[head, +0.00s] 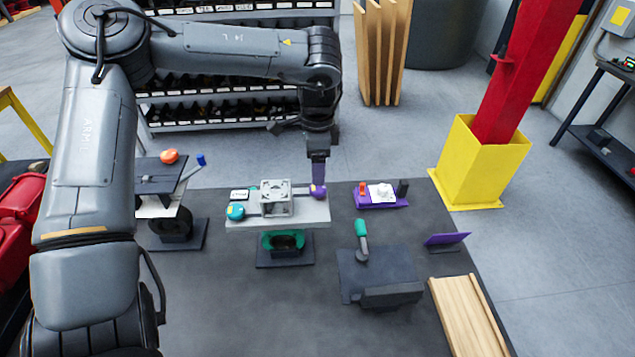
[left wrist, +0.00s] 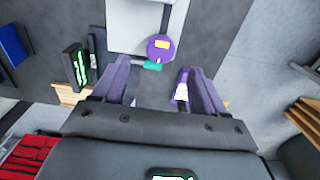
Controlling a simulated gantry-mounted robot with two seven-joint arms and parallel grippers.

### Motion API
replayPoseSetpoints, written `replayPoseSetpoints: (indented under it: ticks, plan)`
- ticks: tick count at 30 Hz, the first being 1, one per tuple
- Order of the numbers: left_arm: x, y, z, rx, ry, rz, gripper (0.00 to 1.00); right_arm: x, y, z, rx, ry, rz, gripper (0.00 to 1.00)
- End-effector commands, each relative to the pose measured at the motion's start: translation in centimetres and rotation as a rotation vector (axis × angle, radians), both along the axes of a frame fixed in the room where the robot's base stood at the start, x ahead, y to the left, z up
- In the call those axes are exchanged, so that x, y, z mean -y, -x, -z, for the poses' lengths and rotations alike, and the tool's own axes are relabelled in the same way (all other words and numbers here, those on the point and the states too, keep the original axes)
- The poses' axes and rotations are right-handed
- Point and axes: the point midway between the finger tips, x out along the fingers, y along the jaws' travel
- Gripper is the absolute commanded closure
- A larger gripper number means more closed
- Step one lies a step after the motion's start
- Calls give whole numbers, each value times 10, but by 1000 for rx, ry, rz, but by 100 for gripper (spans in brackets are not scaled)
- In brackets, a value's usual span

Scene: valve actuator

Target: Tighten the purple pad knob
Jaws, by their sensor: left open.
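The purple pad knob (head: 318,191) is a round knob at the right end of a pale grey block (head: 290,217) on the table. In the left wrist view the knob (left wrist: 160,47) shows a yellow mark and lies just beyond the fingertips, roughly in line with the gap. My left gripper (head: 318,172) points down over the knob. In the left wrist view its two purple fingers (left wrist: 155,76) are apart with nothing held between them. In the head view the fingers partly overlap the knob, so contact is unclear. My right gripper does not show.
A teal knob (head: 236,211) is at the block's left end, with a grey bracket (head: 276,198) between the knobs. A purple tray (head: 381,201) stands to the right. A teal-handled lever (head: 361,240) is nearer the front. The table's front middle is clear.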

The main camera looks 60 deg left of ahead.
Motion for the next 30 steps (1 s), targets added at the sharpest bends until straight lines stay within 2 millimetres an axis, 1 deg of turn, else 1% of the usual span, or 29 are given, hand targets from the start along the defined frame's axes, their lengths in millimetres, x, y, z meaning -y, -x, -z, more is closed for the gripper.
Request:
replayPoseSetpoints:
  ticks: [1, 6, 12, 18, 26, 29, 30]
  plan:
    - [0, 1, 10, -3, 3, 0, 28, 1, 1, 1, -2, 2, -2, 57]
    - [0, 1, 37, -3, 2, 0, 28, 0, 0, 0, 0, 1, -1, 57]
    - [0, 0, 58, -2, 1, 0, 28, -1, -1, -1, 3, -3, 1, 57]
    - [0, 0, 67, 0, 1, -1, 28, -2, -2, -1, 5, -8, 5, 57]
    - [0, 0, 68, 0, 1, -1, 28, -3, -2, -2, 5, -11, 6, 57]
    - [0, 0, 67, 0, 1, -1, 41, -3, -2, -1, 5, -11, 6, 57]
    - [0, 0, 67, 0, 1, -1, 48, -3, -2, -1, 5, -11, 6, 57]
